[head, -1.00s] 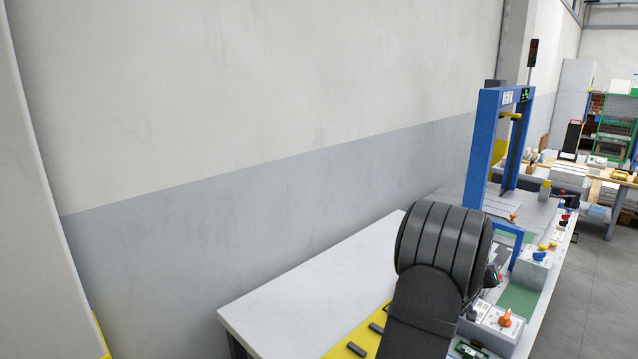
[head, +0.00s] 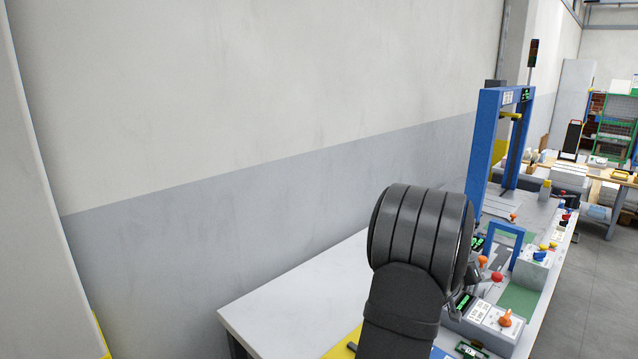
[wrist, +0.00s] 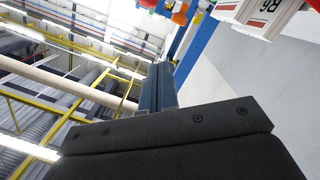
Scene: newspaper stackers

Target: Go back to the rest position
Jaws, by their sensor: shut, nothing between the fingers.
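My gripper (wrist: 160,75) shows in the wrist view as dark fingers beyond a wide black mount. It is shut and empty, pointing up toward the ceiling beams. In the head view my thick black arm link stands over the white worktable (head: 290,295) and hides the gripper. No held object shows.
A blue frame (head: 482,150) stands on the bench behind my arm. A control box with an orange knob (head: 505,320) is right of my arm. A white box with a red-edged label (wrist: 268,14) is near the gripper's upper right. The table's left part is clear.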

